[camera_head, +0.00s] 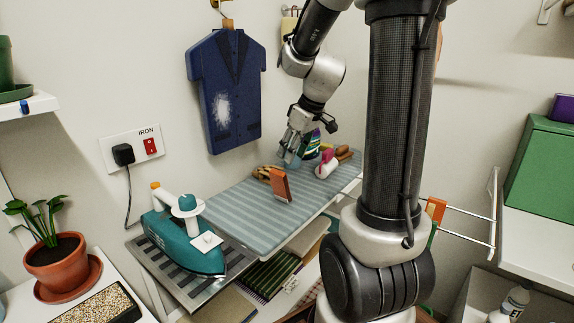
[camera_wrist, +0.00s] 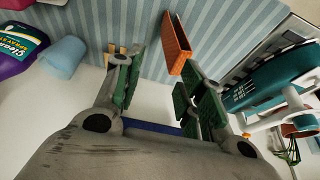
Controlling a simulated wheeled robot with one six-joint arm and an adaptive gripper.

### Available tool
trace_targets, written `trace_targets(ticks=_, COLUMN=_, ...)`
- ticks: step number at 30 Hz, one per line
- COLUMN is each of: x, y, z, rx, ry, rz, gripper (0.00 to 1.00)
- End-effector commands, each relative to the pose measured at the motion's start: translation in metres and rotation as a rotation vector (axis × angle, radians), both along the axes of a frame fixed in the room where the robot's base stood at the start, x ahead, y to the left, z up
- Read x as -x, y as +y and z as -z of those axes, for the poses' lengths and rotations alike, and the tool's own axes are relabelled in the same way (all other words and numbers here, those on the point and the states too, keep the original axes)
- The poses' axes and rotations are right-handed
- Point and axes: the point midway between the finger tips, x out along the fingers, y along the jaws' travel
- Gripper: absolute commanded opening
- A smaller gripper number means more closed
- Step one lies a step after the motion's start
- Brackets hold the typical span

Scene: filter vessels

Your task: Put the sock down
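My gripper (camera_head: 294,150) hangs over the far part of the striped ironing board (camera_head: 243,222). In the wrist view its two green-padded fingers (camera_wrist: 158,92) stand apart with a clear gap, and I see no sock held between them. I cannot make out a sock for certain in either view. An orange block-like thing (camera_head: 280,185) stands on the board near the gripper; it also shows in the wrist view (camera_wrist: 177,45), beyond the fingers. A light blue cup-like thing (camera_wrist: 64,57) is to the left there.
A teal iron (camera_head: 183,243) rests on a metal plate at the board's near end. A purple cleaner bottle (camera_wrist: 18,45) and several small things crowd the far end. A blue garment (camera_head: 227,90) hangs on the wall behind. The board's near half is mostly clear.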

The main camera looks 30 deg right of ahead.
Motion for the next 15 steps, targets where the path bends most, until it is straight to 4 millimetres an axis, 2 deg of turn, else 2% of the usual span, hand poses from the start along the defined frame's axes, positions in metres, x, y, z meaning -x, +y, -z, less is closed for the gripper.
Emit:
trace_targets(ticks=3, x=0.007, y=-0.003, z=-0.02, rx=0.002, ry=-0.003, rz=0.0, gripper=0.4)
trace_targets(ticks=8, x=0.015, y=-0.004, z=-0.035, rx=0.001, ry=0.0, rz=0.0, gripper=0.4)
trace_targets(ticks=10, x=0.023, y=0.002, z=-0.042, rx=0.001, ry=0.001, rz=0.009, gripper=0.4)
trace_targets(ticks=13, x=0.051, y=0.02, z=-0.054, rx=0.001, ry=0.01, rz=0.043, gripper=0.4)
trace_targets(ticks=15, x=0.08, y=0.035, z=-0.063, rx=0.001, ry=0.018, rz=0.086, gripper=0.4)
